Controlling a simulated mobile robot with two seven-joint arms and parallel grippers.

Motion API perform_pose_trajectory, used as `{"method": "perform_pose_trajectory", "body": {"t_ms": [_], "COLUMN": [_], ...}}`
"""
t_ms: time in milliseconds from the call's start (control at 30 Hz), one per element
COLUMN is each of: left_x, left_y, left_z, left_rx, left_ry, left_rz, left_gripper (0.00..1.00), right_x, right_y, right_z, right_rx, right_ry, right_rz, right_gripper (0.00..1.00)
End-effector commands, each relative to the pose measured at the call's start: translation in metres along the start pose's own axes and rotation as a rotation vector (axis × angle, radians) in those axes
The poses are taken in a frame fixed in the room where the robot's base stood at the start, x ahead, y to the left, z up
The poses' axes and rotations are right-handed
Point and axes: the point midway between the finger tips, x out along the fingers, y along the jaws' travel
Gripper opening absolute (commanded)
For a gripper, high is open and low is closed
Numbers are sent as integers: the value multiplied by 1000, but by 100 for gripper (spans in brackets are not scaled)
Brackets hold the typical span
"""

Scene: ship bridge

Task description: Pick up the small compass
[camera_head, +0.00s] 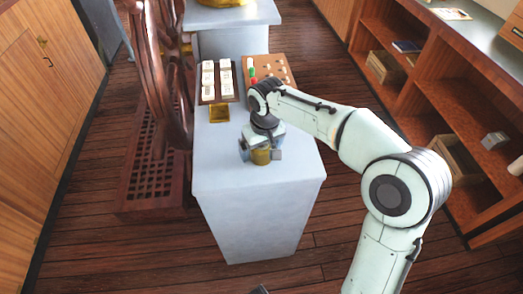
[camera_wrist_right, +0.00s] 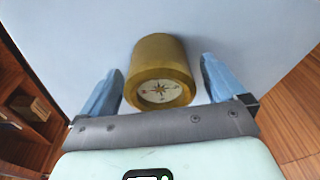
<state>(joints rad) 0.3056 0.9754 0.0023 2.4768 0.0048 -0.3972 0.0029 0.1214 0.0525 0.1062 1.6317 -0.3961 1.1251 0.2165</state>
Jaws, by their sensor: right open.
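The small compass (camera_head: 262,157) is a short brass cylinder standing on the light grey console near its front end. In the right wrist view the compass (camera_wrist_right: 160,62) shows its pale dial with a compass rose facing the camera. My right gripper (camera_head: 261,150) is above the compass, pointing down. In the wrist view its two blue fingers (camera_wrist_right: 161,68) are open, one on each side of the compass, with a visible gap on both sides. The gripper partly hides the compass in the head view.
A wooden ship's wheel (camera_head: 170,80) stands close on the left. Shelves (camera_head: 455,105) line the right. The console's front end is clear.

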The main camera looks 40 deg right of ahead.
Motion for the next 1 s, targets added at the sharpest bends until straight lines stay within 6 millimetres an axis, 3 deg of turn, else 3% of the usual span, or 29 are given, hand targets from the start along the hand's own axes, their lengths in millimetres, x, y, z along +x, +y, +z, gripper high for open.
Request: {"method": "perform_pose_trajectory", "body": {"t_ms": [33,233,267,667,867,1000], "left_x": [0,0,0,-2,-8,-15], "left_y": [0,0,0,0,2,3], "left_z": [0,0,0,1,3,6], "left_rx": [0,0,0,0,-1,-2], "left_ry": [0,0,0,-2,-10,-17], "left_rz": [0,0,0,0,-2,-4], "left_gripper": [43,43,43,43,43,43], "right_x": [0,0,0,-10,-43,-81], "right_y": [0,0,0,0,-1,-1], "right_z": [0,0,0,-2,-8,-14], "right_rx": [0,0,0,-1,-1,-1], "right_ry": [0,0,0,3,6,8], "right_rz": [0,0,0,0,-1,-2], "right_gripper": [97,32,30,30,30,30]}}
